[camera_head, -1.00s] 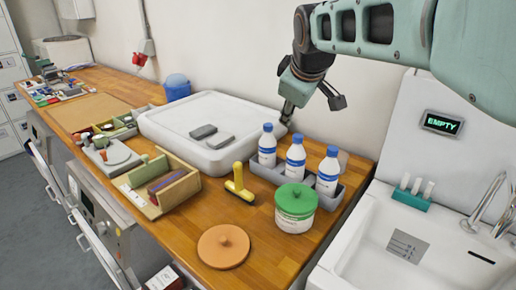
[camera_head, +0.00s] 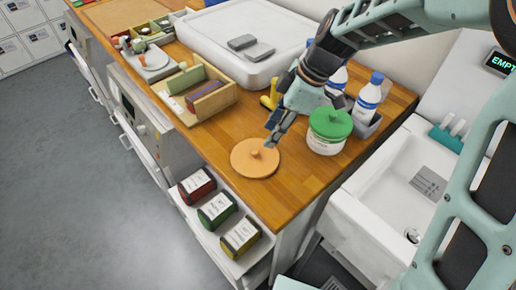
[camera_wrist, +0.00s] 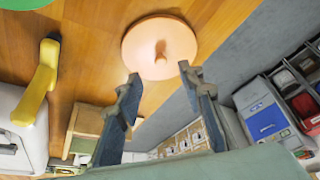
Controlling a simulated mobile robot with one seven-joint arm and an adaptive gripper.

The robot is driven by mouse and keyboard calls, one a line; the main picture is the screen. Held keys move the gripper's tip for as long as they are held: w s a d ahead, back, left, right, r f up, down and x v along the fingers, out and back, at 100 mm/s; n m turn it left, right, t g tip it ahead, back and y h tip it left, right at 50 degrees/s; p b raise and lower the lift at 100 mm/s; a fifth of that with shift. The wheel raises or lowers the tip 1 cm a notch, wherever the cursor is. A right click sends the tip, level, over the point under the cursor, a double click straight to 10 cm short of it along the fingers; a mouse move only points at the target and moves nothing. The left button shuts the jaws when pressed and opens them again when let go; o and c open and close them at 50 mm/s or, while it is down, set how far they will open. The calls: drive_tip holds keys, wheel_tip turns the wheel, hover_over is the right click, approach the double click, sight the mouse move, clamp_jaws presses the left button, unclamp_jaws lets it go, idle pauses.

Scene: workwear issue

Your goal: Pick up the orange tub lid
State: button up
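The orange tub lid (camera_head: 255,161) lies flat on the wooden counter near its front edge, with a small knob (camera_head: 256,152) at its middle. It also shows in the wrist view (camera_wrist: 160,40), in front of my fingertips. My gripper (camera_head: 270,137) is just above and behind the lid, apart from it. In the wrist view my gripper (camera_wrist: 158,76) has its two fingers spread with nothing between them, and the knob (camera_wrist: 160,56) lies just beyond the gap.
A white tub with a green lid (camera_head: 330,124) stands right of the orange lid. Blue-capped bottles (camera_head: 368,94), a yellow-handled tool (camera_head: 270,97) and a wooden box (camera_head: 208,101) are near. A white sink (camera_head: 385,165) is at the right.

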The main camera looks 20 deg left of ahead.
sight(255, 151)
drive_tip(key=x, duration=0.3)
drive_tip(key=shift+a+f, duration=0.1)
drive_tip(key=shift+f, duration=0.05)
drive_tip(key=p+x, duration=0.1)
drive_tip(key=x, duration=0.3)
drive_tip(key=shift+s+a, duration=0.2)
drive_tip(key=shift+a, duration=0.05)
drive_tip(key=shift+a+f, duration=0.2)
drive_tip(key=shift+f, duration=0.35)
clamp_jaws()
drive_tip(key=shift+r, duration=0.1)
